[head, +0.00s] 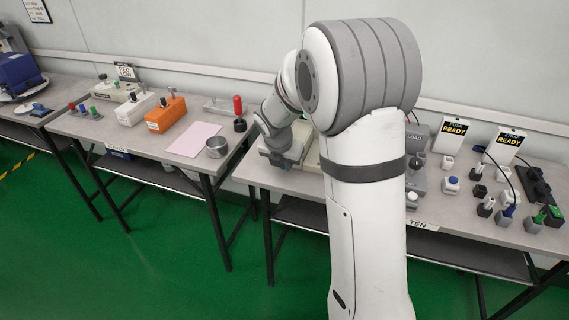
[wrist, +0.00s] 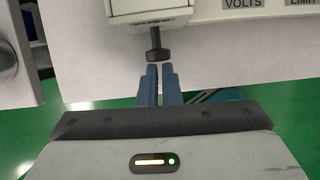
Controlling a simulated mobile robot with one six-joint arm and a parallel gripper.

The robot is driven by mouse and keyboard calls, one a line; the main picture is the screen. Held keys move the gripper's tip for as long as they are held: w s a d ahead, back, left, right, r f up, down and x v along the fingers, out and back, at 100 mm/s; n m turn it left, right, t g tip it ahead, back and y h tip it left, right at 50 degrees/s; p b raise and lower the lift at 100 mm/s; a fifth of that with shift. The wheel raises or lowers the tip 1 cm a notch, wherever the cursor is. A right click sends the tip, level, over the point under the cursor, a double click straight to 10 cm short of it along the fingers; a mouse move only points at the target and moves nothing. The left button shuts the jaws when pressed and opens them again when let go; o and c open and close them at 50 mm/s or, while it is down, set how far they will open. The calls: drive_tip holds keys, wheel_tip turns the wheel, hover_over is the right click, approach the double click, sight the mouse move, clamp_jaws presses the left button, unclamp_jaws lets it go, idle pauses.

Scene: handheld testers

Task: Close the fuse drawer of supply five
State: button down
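In the wrist view a pale drawer (wrist: 140,8), with a partly cut-off dark label that seems to read FUSE, juts out from the supply's front. A black knob (wrist: 155,44) sticks out of the drawer's front towards me. My gripper (wrist: 160,68) has its blue fingers close together, with only a narrow gap and nothing seen between them. The fingertips are just short of the knob, in line with it; I cannot tell whether they touch. In the head view my gripper (head: 281,158) is at the bench's front left, and my arm hides most of the supply.
The supply's panel (wrist: 210,14) shows VOLTS and LIMIT labels. On the right bench stand several small testers, plugs and two READY signs (head: 453,133). Green floor lies between.

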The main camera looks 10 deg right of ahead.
drive_tip(key=shift+s+a, duration=0.3)
drive_tip(key=shift+s, duration=0.05)
drive_tip(key=s+a+r+p, duration=0.1)
drive_tip(key=s+a+r, duration=0.15)
drive_tip(key=r, duration=0.25)
drive_tip(key=s+a+r+p, duration=0.1)
drive_tip(key=s+r, duration=0.2)
drive_tip(key=r, duration=0.2)
drive_tip(key=s+d+r+m+y+p, duration=0.1)
drive_tip(key=s+r+m+p, duration=0.3)
drive_tip(key=s+m, duration=0.7)
drive_tip(key=s+d+r+m+y+p, duration=0.1)
drive_tip(key=s+r+m+p, duration=0.4)
drive_tip(key=s+m, duration=0.7)
drive_tip(key=shift+d+r+m+g, duration=0.4)
drive_tip(key=shift+d+r+m, duration=0.5)
drive_tip(key=shift+m, duration=2.1)
